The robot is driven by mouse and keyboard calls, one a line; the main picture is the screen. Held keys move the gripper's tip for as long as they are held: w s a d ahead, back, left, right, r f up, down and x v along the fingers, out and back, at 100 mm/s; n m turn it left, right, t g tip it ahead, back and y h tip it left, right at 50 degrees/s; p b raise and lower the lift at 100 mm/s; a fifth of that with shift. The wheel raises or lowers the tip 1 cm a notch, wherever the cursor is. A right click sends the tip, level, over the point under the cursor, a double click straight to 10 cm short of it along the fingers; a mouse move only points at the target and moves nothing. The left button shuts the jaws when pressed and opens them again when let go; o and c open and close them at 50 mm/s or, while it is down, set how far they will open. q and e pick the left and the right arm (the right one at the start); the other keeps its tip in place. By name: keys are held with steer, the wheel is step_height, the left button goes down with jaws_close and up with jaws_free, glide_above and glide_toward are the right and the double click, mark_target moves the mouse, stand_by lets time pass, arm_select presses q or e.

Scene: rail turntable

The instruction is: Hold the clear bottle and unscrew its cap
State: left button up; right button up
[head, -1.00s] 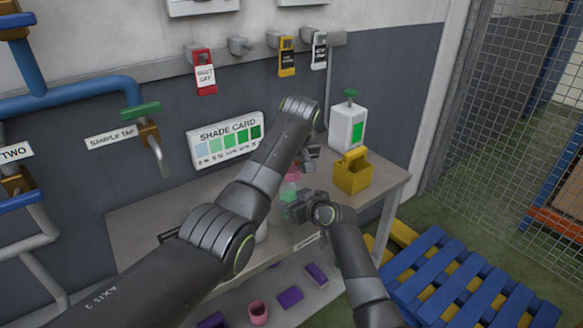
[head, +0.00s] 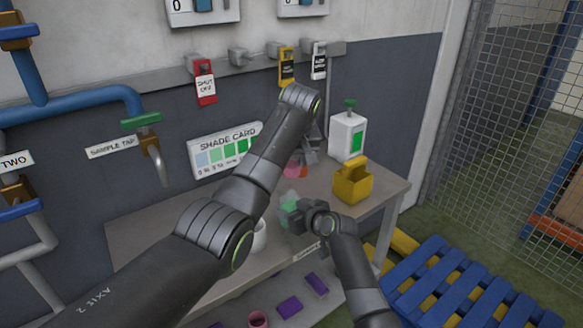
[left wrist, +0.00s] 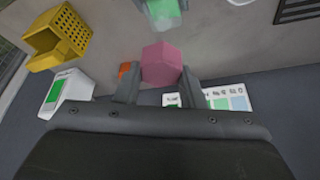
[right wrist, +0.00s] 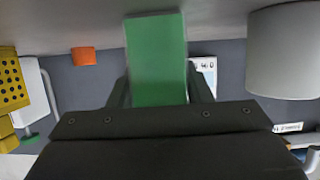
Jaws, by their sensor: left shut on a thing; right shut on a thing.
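The clear bottle (head: 289,201) with green contents is held by my right gripper (head: 294,213), which is shut on it. In the right wrist view the bottle (right wrist: 156,60) stands between the fingers, its green filling the space between them. My left gripper (head: 303,160) is shut on the pink cap (head: 291,169), behind the bottle. In the left wrist view the cap (left wrist: 160,64) is between the fingers, and the bottle (left wrist: 163,10) is apart from it at the top edge, with a gap between. The cap is off the bottle.
A yellow caddy (head: 353,182) and a white jug (head: 347,134) stand at the table's right. An orange block (right wrist: 83,56) lies beyond the bottle. A white cup (head: 259,237) is partly hidden by my left arm. A shade card (head: 224,148) is behind.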

stand_by(0.3)
steer(key=o, duration=1.1)
